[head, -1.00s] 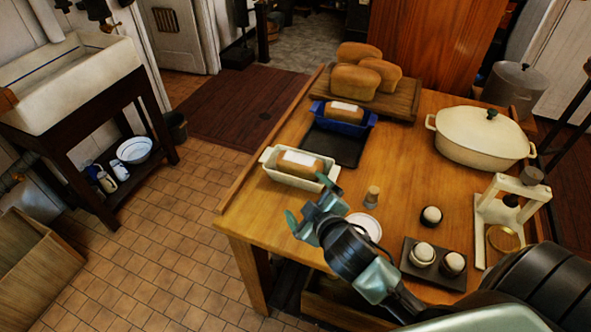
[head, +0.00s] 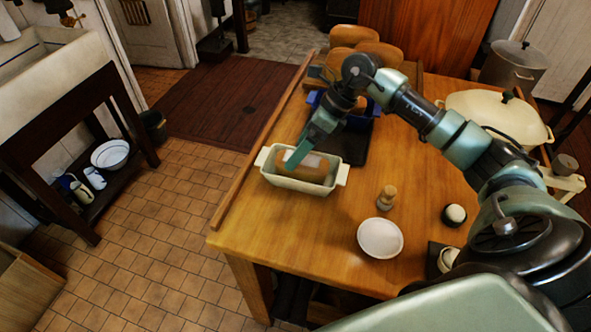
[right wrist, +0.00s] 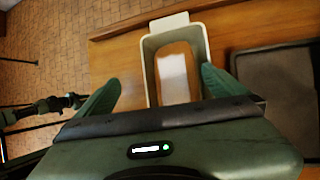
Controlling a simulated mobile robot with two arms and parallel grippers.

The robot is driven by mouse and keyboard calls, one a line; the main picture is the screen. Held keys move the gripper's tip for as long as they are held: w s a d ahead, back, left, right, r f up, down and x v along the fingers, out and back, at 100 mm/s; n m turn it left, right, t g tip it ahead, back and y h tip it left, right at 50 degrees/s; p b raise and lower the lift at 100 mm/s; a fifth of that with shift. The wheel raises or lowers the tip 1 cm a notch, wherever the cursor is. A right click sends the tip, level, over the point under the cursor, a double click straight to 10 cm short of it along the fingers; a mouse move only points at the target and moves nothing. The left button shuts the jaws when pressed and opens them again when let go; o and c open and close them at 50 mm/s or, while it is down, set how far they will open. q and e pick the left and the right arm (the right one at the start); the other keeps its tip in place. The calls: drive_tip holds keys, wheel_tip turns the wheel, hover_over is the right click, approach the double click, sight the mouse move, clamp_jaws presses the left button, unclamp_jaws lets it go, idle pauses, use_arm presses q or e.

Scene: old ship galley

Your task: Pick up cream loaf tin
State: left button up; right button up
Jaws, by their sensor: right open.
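The cream loaf tin (head: 300,187) sits on the wooden table near its left edge, with a handle at each end. A brown loaf (right wrist: 178,85) with a white patch on top lies inside it. My right gripper (head: 300,157) is over the tin, and its finger hides part of the loaf in the head view. In the right wrist view the tin (right wrist: 147,72) shows between the two spread fingers (right wrist: 160,80), one to each side. The jaws are open and empty; I cannot tell whether a finger touches the tin. My left gripper is not seen.
A black tray (head: 350,150) and a blue loaf tin (head: 368,122) lie just behind the cream tin. Several loaves (head: 380,53) stand at the back. A wooden shaker (head: 386,198), white saucer (head: 380,239) and cream casserole (head: 495,118) are to the right.

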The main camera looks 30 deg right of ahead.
sight(308, 159)
drive_tip(key=d, duration=0.1)
drive_tip(key=d+f+h+b, duration=0.1)
drive_tip(key=shift+s+d+f, duration=0.2)
drive_tip(key=shift+d, duration=0.2)
drive_tip(key=shift+s+d+f+g, duration=0.1)
drive_tip(key=shift+d+f+g, duration=0.05)
drive_tip(key=shift+f+g, duration=0.15)
drive_tip(key=shift+b+x, duration=0.8)
drive_tip(key=shift+x, duration=0.3)
drive_tip(key=b+x, duration=0.2)
drive_tip(key=x, duration=0.3)
drive_tip(key=shift+f, duration=0.1)
drive_tip(key=c, duration=1.2)
drive_tip(key=shift+c, duration=0.3)
drive_tip(key=shift+r, duration=0.25)
